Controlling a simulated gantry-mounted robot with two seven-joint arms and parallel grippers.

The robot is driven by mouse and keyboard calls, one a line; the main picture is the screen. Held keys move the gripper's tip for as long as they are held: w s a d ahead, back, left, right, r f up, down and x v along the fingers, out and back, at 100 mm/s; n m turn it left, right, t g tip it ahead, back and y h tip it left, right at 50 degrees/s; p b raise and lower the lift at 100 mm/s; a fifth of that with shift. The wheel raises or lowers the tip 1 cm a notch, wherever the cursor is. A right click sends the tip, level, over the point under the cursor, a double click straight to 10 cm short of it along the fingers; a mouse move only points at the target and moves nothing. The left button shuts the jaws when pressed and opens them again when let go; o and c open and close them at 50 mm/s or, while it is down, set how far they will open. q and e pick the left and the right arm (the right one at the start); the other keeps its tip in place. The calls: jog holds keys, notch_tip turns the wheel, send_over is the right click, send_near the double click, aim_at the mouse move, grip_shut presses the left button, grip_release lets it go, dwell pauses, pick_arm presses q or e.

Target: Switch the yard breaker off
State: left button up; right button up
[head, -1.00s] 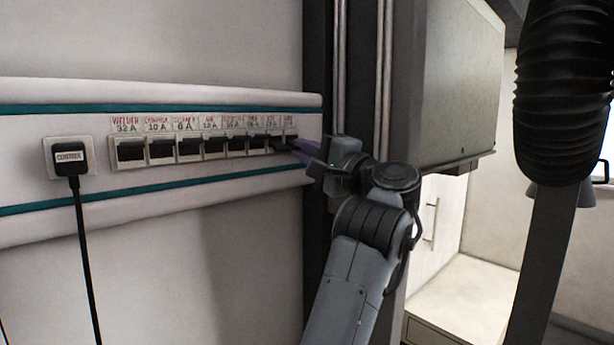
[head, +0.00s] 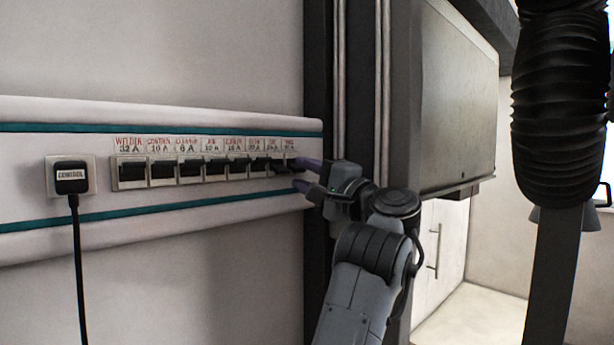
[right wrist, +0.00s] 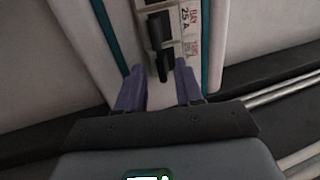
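A row of black breakers (head: 190,170) sits on the white wall panel in the head view, with red labels above. The rightmost breaker (head: 291,162) is the one nearest my right gripper (head: 299,175); its label is too small to read surely. In the right wrist view, my right gripper (right wrist: 157,84) has its two purple fingers apart, with a black breaker lever (right wrist: 160,63) between and just beyond the tips. The label beside the breaker above it reads BAY 25 A (right wrist: 188,18); the label below is unreadable. I cannot tell whether a finger touches the lever. My left gripper is out of view.
A dark upright post (head: 319,80) and a grey cabinet (head: 458,100) stand to the right. The wall below the panel is clear.

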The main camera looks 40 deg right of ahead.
jog(key=shift+s, duration=0.1)
jog(key=shift+s+f, duration=0.1)
jog(key=shift+s, duration=0.45)
jog(key=v, duration=0.9)
jog(key=shift+s+p, duration=0.25)
jog(key=shift+p, duration=0.2)
jog(key=shift+f, duration=0.15)
